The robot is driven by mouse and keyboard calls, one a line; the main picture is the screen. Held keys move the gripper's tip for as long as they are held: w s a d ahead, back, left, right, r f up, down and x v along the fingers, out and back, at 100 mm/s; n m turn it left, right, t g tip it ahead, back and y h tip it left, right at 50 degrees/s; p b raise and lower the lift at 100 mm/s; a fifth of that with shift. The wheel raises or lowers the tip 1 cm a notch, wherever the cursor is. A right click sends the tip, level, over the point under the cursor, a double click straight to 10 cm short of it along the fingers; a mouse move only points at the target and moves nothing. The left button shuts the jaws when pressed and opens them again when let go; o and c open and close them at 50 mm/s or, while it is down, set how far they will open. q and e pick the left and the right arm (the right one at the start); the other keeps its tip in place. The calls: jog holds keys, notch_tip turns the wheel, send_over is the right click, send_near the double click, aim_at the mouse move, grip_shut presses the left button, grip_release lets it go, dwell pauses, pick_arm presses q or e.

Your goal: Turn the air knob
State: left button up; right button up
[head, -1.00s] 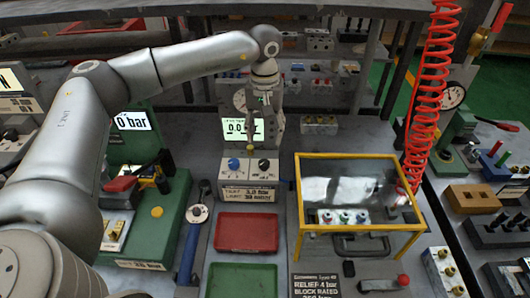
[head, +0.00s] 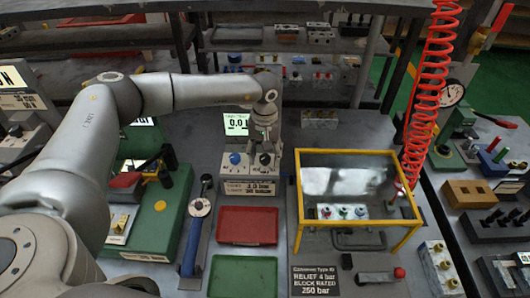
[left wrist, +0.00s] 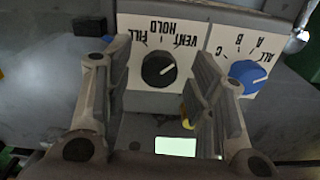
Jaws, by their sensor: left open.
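A grey control box stands mid-table with two knobs on its white-labelled top. The black knob (left wrist: 159,69) is marked FILL, HOLD and VENT, and its white pointer line aims toward VENT in the left wrist view. Beside it is the blue knob (left wrist: 248,77), marked ALL, A, B and C; in the head view the blue knob (head: 235,158) is on the left. My left gripper (head: 263,150) is over the black knob, pointing down. In the left wrist view its fingers stand open on either side of the black knob, apart from it. My right gripper is out of view.
A lit display (head: 236,124) stands behind the box. A red tray (head: 247,225) and a green tray (head: 243,277) lie in front. A yellow-framed clear guard (head: 345,153) stands to the right. A green block with a lever (head: 158,222) is at left.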

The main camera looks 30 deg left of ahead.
pick_arm(q)
jog(key=c, duration=1)
jog(key=shift+n, duration=0.3)
jog(key=shift+c, duration=0.3)
jog(key=n+b, duration=0.2)
jog(key=n, duration=0.1)
jog(key=shift+w+f+b, duration=0.1)
jog(key=shift+b, duration=0.2)
jog(key=n+b, duration=0.2)
jog(key=n, duration=0.3)
jog(key=shift+n+b, duration=0.3)
jog(key=shift+n, duration=0.1)
jog(key=n+b, duration=0.1)
jog(key=n, duration=0.3)
jog(key=shift+n+b, duration=0.85)
jog(key=shift+n, duration=1.35)
jog(key=shift+o, duration=0.2)
jog(key=shift+r, duration=0.2)
jog(key=shift+c, duration=0.2)
